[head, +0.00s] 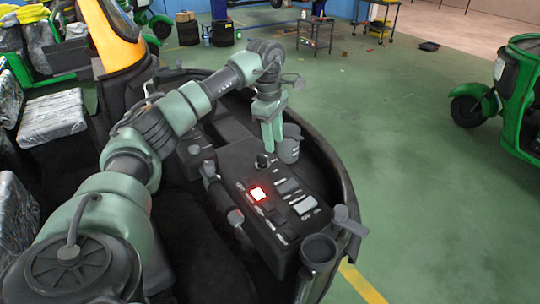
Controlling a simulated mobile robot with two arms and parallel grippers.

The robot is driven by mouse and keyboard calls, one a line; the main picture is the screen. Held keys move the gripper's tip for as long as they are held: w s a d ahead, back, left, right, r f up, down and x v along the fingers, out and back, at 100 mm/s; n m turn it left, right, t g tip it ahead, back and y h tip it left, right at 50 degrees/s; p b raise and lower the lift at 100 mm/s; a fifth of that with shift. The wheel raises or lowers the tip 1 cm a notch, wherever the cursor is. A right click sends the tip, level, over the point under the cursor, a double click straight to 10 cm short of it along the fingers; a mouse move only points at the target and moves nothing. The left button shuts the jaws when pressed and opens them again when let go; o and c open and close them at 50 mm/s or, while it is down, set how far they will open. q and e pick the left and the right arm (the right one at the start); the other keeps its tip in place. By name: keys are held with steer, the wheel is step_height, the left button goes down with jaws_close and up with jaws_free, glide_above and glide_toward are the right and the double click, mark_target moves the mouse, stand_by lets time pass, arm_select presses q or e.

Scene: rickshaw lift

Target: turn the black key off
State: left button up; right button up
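The black key (262,161) appears as a small dark knob with a light rim, at the far end of the dark dashboard panel (232,160) in the head view. My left gripper (271,147) points down just above and beside the key. Its pale green fingers look close together, and I cannot tell whether a gap is between them or whether they touch the key. The fingertips partly cover the area behind the key. My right gripper is not in view.
A grey cup holder (289,150) stands right beside the gripper, and another cup holder (319,252) is at the near end. A green rickshaw (520,95) stands at the right; green floor between is clear.

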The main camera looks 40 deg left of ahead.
mark_target(262, 154)
arm_select(q)
steer(key=a, duration=0.1)
steer(key=s+a, duration=0.1)
steer(key=a+r, duration=0.1)
steer(key=shift+s+g+y, duration=0.3)
steer(key=shift+y, duration=0.1)
step_height(262, 154, down, 6)
steer(key=shift+p, duration=0.95)
steer(key=shift+f, duration=0.75)
jaws_close()
